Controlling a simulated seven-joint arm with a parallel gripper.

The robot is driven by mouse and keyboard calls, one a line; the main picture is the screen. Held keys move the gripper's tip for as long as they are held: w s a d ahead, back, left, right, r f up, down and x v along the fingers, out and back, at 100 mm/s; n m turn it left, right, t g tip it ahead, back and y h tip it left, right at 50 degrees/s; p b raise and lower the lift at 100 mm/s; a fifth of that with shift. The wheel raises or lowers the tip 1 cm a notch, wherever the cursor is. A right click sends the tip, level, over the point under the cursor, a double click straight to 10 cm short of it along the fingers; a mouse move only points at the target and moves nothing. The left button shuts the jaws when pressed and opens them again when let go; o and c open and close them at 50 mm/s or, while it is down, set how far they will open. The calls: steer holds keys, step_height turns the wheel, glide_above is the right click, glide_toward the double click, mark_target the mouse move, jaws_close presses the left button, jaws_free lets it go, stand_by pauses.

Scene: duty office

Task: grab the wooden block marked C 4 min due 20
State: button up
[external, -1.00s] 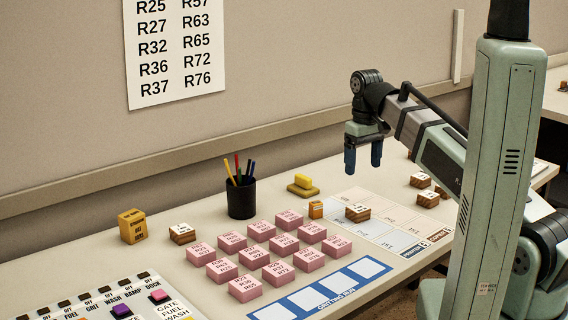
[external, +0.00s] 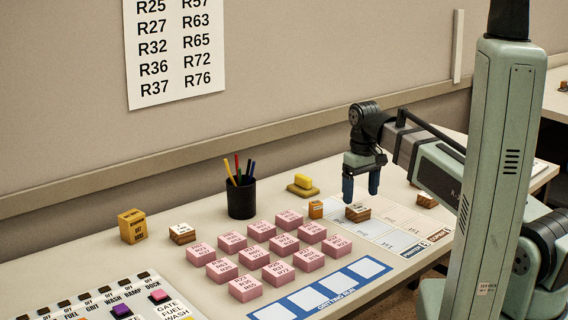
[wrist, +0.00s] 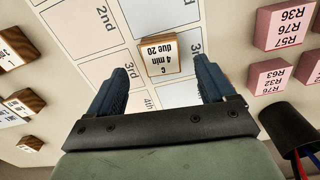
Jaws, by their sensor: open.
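The wooden block marked C 4 min due 20 (wrist: 160,57) has a white top label and wooden sides. In the wrist view it lies on the white grid sheet, ahead of and between my two blue fingers. In the external view the block below my fingers (external: 357,213) appears to be the same one. My gripper (external: 361,197) is open and points down above the sheet, with its fingers close over the block. The gripper also shows in the wrist view (wrist: 163,68), with nothing held between the fingers. I cannot tell whether the fingertips touch the block.
Pink blocks (external: 284,244) stand in rows left of the sheet. Other wooden blocks (wrist: 24,103) lie on the sheet's other side.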

mark_target(358, 207)
steer(key=shift+w+a+f, duration=0.1)
steer(key=shift+a+f, duration=0.05)
steer(key=shift+f, duration=1.95)
steer(key=c, duration=1.1)
steer(key=shift+r, duration=0.15)
steer(key=shift+c, duration=0.2)
